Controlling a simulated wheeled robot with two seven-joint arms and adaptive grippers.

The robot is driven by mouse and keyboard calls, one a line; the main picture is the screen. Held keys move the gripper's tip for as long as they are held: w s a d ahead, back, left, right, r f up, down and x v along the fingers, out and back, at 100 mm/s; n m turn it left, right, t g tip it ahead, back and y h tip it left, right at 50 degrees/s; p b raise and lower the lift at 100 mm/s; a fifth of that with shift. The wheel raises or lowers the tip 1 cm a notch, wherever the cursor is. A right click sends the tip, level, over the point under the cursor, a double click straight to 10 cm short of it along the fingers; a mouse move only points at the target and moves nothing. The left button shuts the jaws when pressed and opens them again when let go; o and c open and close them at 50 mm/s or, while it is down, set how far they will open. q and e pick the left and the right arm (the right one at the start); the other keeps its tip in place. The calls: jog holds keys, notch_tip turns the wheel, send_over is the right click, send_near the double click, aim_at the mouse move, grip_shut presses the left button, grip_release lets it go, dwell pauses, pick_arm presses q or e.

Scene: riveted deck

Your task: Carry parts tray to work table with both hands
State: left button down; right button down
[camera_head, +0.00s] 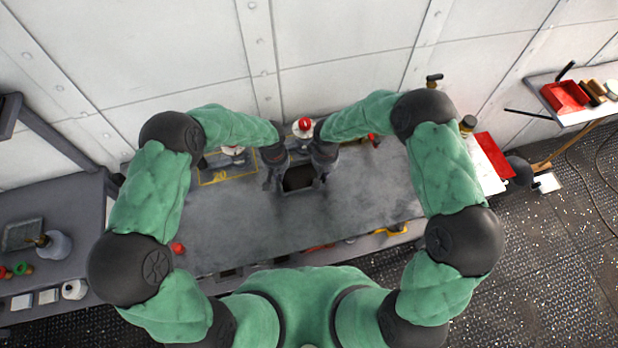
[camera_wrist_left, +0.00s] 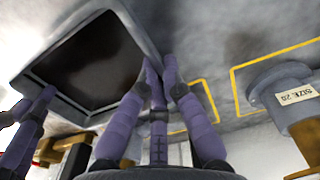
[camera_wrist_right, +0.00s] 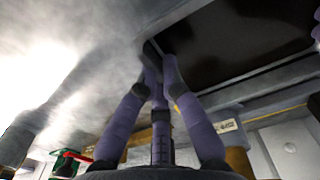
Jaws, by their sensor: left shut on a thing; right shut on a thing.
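The parts tray (camera_head: 299,191) is a small grey tray with a dark inside, over the middle of the grey work table (camera_head: 235,220). I see no parts in it. My left gripper (camera_head: 272,178) is shut on its left wall and my right gripper (camera_head: 322,172) on its right wall. In the left wrist view the left fingers (camera_wrist_left: 160,68) pinch the tray rim (camera_wrist_left: 140,28). In the right wrist view the right fingers (camera_wrist_right: 158,55) pinch the rim (camera_wrist_right: 255,82). I cannot tell whether the tray touches the table.
Yellow outlines mark the table's back left, near a grey fitting labelled SIZE 20 (camera_wrist_left: 285,95). A red-topped fitting (camera_head: 303,127) stands behind the tray. A shelf with a red bin (camera_head: 565,97) is at right. The table front is mostly clear.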

pick_arm(q)
jog(key=c, duration=1.4)
grip_release()
jog(key=shift+f, duration=0.15)
pick_arm(e)
jog(key=c, duration=1.4)
grip_release()
jog(key=shift+f, duration=0.15)
jog(key=shift+w+r, duration=0.1)
jog(key=shift+r, duration=0.4)
pick_arm(q)
notch_tip(320, 180, up, 12)
pick_arm(e)
notch_tip(320, 180, up, 11)
